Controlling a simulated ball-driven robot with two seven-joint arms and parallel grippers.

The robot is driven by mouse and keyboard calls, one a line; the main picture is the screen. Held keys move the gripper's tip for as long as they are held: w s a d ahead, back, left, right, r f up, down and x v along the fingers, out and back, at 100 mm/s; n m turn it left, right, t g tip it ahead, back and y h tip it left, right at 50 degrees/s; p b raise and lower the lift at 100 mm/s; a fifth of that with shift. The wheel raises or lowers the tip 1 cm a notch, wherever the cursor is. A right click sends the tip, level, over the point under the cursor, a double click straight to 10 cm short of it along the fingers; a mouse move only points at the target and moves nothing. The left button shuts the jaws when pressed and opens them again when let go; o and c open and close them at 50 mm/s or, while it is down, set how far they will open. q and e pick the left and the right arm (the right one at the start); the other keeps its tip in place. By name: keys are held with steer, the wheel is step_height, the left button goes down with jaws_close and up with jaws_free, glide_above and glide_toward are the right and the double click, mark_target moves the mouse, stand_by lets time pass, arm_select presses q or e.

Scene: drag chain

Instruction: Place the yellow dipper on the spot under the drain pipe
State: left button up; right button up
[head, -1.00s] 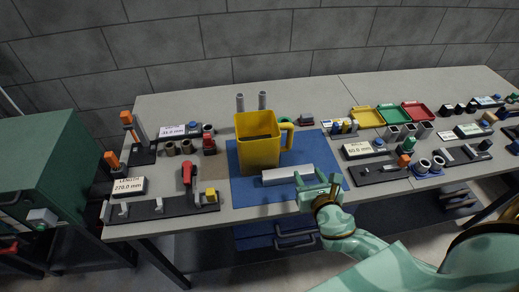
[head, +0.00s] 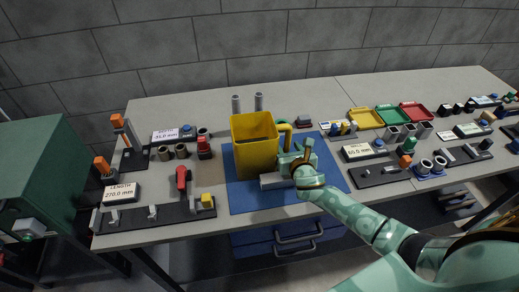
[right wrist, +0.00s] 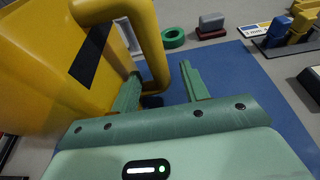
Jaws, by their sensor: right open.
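The yellow dipper (head: 255,150) is a square, open-topped vessel with a handle on its right side. It stands upright on the blue mat (head: 240,196). My right gripper (head: 294,160) is at the handle, just right of the dipper. In the right wrist view the handle (right wrist: 152,45) comes down between the two open fingers (right wrist: 160,85), with a gap on the right finger's side. The dipper's yellow wall (right wrist: 45,75) fills the left of that view. I cannot make out a drain pipe or a marked spot. My left gripper is not in view.
A grey metal block (head: 272,181) lies in front of the dipper, partly behind my right gripper. Two grey tubes (head: 259,102) stand behind the dipper. Gauges and fixtures crowd both sides. The mat's front right is clear. A green cabinet (head: 42,170) stands at the left.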

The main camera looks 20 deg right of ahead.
jaws_close()
stand_by(1.4)
steer(key=shift+w+r, duration=0.1)
steer(key=shift+r, duration=0.05)
